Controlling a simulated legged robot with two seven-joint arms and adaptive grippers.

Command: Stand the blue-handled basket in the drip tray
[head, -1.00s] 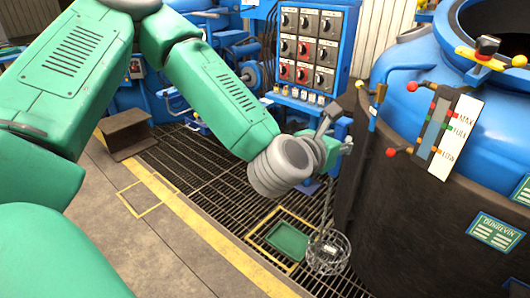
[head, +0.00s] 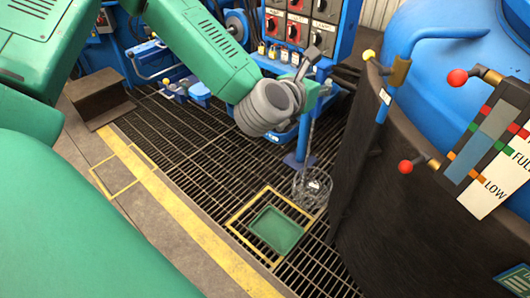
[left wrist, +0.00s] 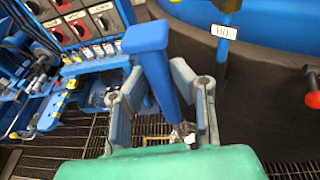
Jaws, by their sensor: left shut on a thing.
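The basket (head: 312,187) is a round wire-mesh one on a long thin rod. It hangs upright below my left gripper (head: 312,88), over the grating. Its blue handle (left wrist: 158,75) stands between the two fingers of my left gripper (left wrist: 163,108) in the left wrist view, and the gripper is shut on it. The drip tray (head: 276,230) is a shallow green tray inside a yellow outline on the floor grating. In the head view the basket appears up and right of the tray, not over it. My right gripper is not in view.
The dark furnace wall (head: 375,190) stands close to the right of the basket. The control panel (head: 297,30) stands behind my gripper. Grating left of the tray is clear.

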